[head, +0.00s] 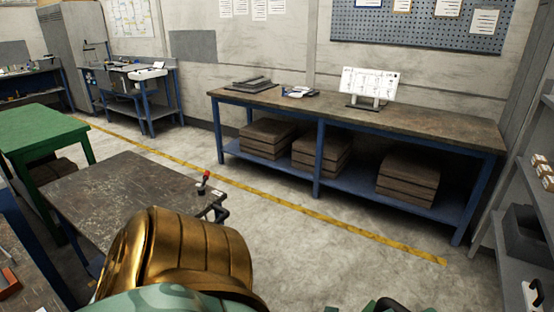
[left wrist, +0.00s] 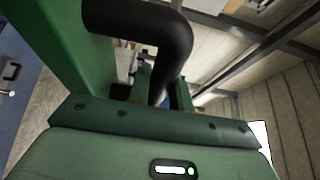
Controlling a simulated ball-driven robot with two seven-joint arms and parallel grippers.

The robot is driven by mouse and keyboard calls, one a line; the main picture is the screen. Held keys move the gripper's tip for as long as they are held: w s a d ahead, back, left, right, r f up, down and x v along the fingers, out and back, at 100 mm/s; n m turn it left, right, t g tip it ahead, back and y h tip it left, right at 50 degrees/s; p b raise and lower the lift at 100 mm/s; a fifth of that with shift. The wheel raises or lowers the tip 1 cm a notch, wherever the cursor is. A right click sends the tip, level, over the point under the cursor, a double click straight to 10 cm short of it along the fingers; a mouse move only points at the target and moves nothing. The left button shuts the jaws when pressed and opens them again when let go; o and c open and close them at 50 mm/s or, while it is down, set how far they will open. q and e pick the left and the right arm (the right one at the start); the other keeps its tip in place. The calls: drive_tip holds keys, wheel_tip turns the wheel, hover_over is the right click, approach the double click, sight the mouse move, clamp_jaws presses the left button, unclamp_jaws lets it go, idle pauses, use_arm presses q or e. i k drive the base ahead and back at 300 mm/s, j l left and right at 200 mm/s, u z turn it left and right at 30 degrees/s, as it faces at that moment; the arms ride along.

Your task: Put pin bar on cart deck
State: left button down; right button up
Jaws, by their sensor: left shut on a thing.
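In the left wrist view my left gripper (left wrist: 160,92) is shut on a thick black bent handle (left wrist: 150,22). A green beam (left wrist: 45,40) runs beside it at the left; I cannot tell for sure whether handle and beam are the pin bar. In the head view only small green and black pieces (head: 387,306) show at the bottom edge, mostly cut off. A worn dark flat top (head: 110,195), which looks like the cart deck, stands at the left, with a red-knobbed lever (head: 205,178) and a black handle (head: 221,214) at its right end. My right gripper is not in view.
A long blue-legged workbench (head: 370,118) with stacked brown slabs beneath stands along the back wall. A green table (head: 40,128) is at the left, grey shelves (head: 515,190) at the right. Bare floor (head: 310,245) lies in the middle, crossed by a yellow line. My bronze arm part hides the deck's near side.

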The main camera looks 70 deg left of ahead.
sight(122, 189)
drive_tip(key=i+j+u, duration=0.1)
drive_tip(key=u, duration=0.4)
drive_tip(key=i+j+u, duration=0.2)
drive_tip(key=u, duration=0.3)
drive_tip(key=i+j+u, duration=0.1)
drive_tip(key=u, duration=0.4)
drive_tip(key=i+u, duration=0.25)
drive_tip(key=u, duration=0.2)
drive_tip(key=i+j+u, duration=0.45)
drive_tip(key=i+u, duration=0.95)
drive_tip(key=i+j, duration=0.1)
drive_tip(key=i, duration=0.15)
